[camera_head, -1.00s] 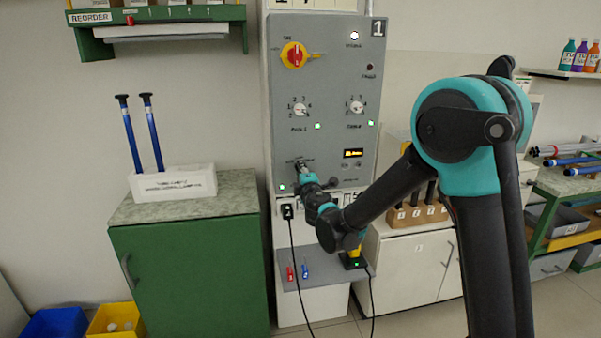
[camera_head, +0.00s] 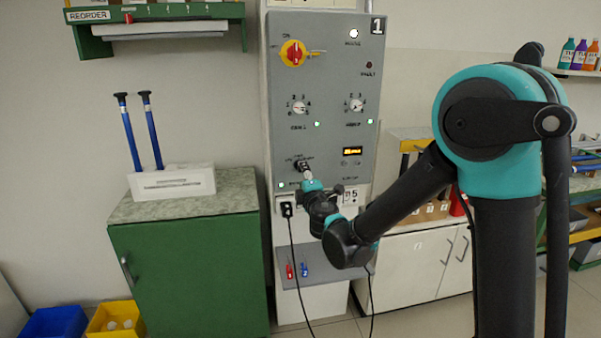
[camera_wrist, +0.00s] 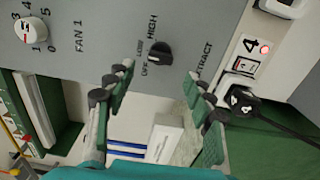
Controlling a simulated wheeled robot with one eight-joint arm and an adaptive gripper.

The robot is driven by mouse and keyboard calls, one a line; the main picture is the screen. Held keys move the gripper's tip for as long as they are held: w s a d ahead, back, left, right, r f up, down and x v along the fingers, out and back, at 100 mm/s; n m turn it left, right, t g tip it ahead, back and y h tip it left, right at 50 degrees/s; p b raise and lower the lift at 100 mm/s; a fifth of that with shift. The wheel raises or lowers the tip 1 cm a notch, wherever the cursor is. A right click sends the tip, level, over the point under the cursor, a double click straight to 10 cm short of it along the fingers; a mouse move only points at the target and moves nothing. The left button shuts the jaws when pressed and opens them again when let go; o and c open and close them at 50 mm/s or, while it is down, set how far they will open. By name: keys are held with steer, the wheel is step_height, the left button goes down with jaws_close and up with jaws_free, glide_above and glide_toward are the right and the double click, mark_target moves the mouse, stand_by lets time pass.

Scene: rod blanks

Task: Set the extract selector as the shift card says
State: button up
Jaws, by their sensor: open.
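The extract selector (camera_wrist: 161,54) is a black knob on the grey panel, with OFF, LOW and HIGH printed around it. Which mark it points to I cannot tell for sure. My gripper (camera_wrist: 158,82) is open and empty, its two green-padded fingers spread wide; the knob shows beyond the fingertips, between their lines and apart from them. In the head view my gripper (camera_head: 307,176) is small and close to the panel's lower left, partly covering the selector's area. No readable shift card shows.
The FAN 1 dial (camera_wrist: 29,32) is beside the selector. A socket with a black plug (camera_wrist: 239,101) and cable sits below the panel. A shelf with red and blue pieces (camera_head: 304,269) juts out beneath. A green cabinet (camera_head: 185,275) stands left.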

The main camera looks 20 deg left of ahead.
steer(key=v, duration=0.6)
steer(key=shift+d, duration=0.15)
steer(key=w+d+f+m+h, duration=0.1)
steer(key=w+d+m+h, duration=0.25)
steer(key=d, duration=0.65)
steer(key=w+d+f+m+h, duration=0.25)
steer(key=d+m, duration=0.25)
steer(key=d, duration=0.4)
steer(key=s+d+f+m+g+h, duration=0.2)
steer(key=d+m+h, duration=0.1)
steer(key=d, duration=0.5)
steer(key=s+d+f+m+g+h, duration=0.1)
steer(key=s+d+f+m+h, duration=0.15)
steer(key=d, duration=0.55)
steer(key=s+d+f+m+g, duration=0.5)
steer(key=s+d+f+m, duration=0.15)
steer(key=s+d, duration=0.3)
steer(key=s+f+m+g+y, duration=0.1)
steer(key=s+f+m, duration=0.1)
steer(key=s, duration=0.3)
steer(key=s+f+m+g+y, duration=0.1)
steer(key=s+f+g, duration=0.1)
steer(key=s, duration=0.3)
steer(key=shift+d+f+m, duration=0.35)
steer(key=shift+d+f, duration=0.1)
steer(key=shift+f, duration=0.3)
